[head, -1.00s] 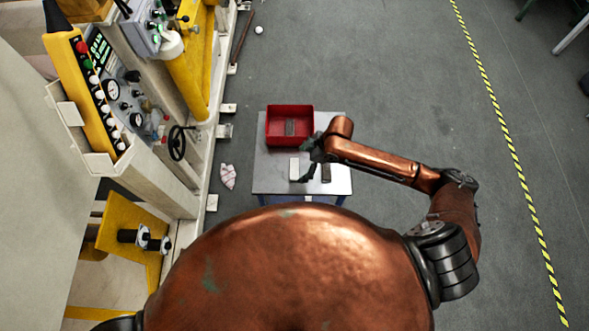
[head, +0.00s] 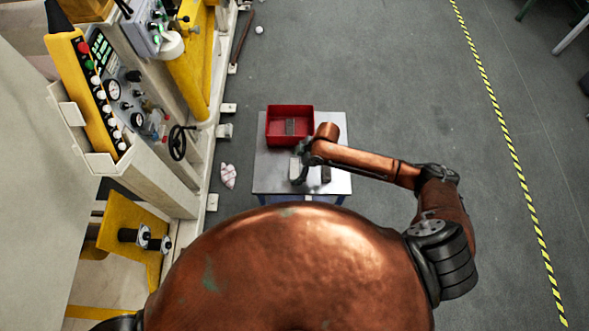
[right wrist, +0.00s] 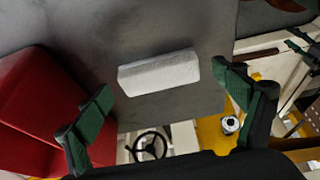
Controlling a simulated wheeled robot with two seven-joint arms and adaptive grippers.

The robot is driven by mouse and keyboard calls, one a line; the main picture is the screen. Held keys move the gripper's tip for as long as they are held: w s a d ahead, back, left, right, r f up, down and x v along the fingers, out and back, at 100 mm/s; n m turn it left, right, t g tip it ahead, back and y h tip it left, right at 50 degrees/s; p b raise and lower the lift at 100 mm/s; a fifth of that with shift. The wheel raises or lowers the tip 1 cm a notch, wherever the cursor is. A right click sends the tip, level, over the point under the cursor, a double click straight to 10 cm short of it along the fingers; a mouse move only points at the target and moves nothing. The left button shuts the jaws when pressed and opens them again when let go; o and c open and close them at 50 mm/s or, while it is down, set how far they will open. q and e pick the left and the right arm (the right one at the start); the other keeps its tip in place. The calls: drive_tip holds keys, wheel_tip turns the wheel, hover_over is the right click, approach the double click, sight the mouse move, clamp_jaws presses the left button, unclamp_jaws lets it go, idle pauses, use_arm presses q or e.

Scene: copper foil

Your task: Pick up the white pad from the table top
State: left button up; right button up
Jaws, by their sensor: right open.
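The white pad (right wrist: 159,73) lies flat on the grey table top (head: 270,180). In the right wrist view it sits between my two open fingers, past their tips, with a visible gap on each side. In the head view the white pad (head: 294,168) is partly hidden by my right gripper (head: 299,166), which is over its upper right part. My right gripper also shows in the right wrist view (right wrist: 168,100), open and empty. My left gripper is not in view.
A red bin (head: 289,109) with a grey piece (head: 290,127) inside stands on the table's far side. A dark block (head: 326,174) lies right of the pad. A machine with a black handwheel (head: 178,143) stands to the left. A crumpled cloth (head: 228,176) lies on the floor.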

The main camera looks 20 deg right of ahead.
drive_tip(key=shift+c, duration=0.4)
drive_tip(key=c, duration=1.1)
drive_tip(key=shift+c, duration=0.5)
drive_tip(key=shift+r, duration=0.15)
